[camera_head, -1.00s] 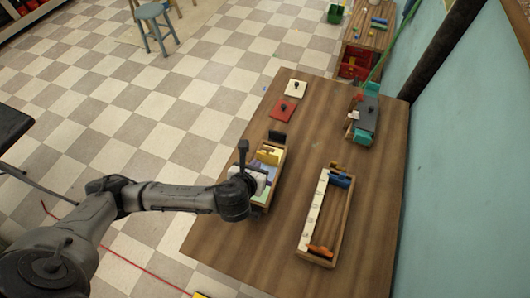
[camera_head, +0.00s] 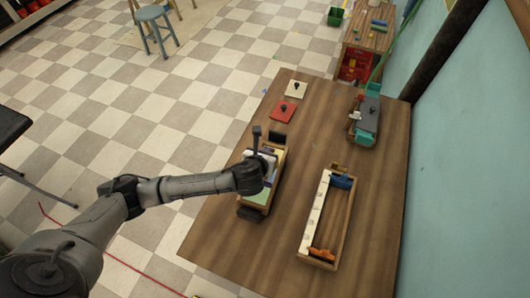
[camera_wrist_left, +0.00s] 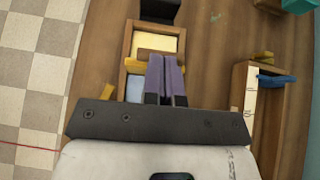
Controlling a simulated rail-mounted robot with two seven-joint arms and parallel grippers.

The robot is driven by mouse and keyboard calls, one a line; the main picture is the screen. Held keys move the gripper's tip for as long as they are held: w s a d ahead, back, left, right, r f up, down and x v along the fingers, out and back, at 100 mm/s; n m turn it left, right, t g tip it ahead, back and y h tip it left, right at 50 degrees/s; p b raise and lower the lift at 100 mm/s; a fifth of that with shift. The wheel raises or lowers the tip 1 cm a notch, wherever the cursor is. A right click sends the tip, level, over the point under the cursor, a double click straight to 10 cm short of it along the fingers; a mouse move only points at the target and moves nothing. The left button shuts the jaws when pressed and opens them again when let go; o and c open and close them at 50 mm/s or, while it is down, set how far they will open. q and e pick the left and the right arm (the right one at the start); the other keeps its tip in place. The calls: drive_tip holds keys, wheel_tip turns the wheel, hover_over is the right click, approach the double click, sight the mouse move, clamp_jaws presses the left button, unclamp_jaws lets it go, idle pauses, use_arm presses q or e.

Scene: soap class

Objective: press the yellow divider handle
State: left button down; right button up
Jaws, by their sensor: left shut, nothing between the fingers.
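The wooden box (camera_head: 275,180) with the divider stands on the left part of the table, mostly covered by my left gripper (camera_head: 266,165) in the head view. In the left wrist view my left gripper (camera_wrist_left: 167,98) is shut and empty, its purple fingers side by side over the box. Yellow parts of the divider handle (camera_wrist_left: 134,66) show on both sides of the fingers, and the middle is hidden behind them. I cannot tell whether the fingertips touch it. A pale yellow compartment (camera_wrist_left: 168,42) lies beyond the handle and a pale blue one nearer. My right gripper is not in view.
A long wooden tray (camera_head: 346,222) with blue and orange parts stands to the right. A grey-topped caddy with teal ends (camera_head: 367,120) is farther back. Red (camera_head: 282,111) and cream (camera_head: 296,88) knobbed plates lie behind the box. The near table surface is clear.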

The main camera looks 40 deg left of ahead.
use_arm(q)
wheel_tip(320, 180, down, 2)
drive_tip(key=shift+f+p, duration=0.1)
drive_tip(key=shift+p, duration=0.45)
drive_tip(key=shift+f, duration=0.3)
drive_tip(key=shift+r, duration=0.15)
drive_tip(key=shift+s+r+p, duration=0.1)
drive_tip(key=shift+r+p, duration=0.1)
drive_tip(key=shift+p, duration=0.15)
drive_tip(key=p+v, duration=0.5)
drive_tip(key=v, duration=0.8)
drive_tip(key=shift+s+d, duration=0.15)
drive_tip(key=shift+s, duration=0.15)
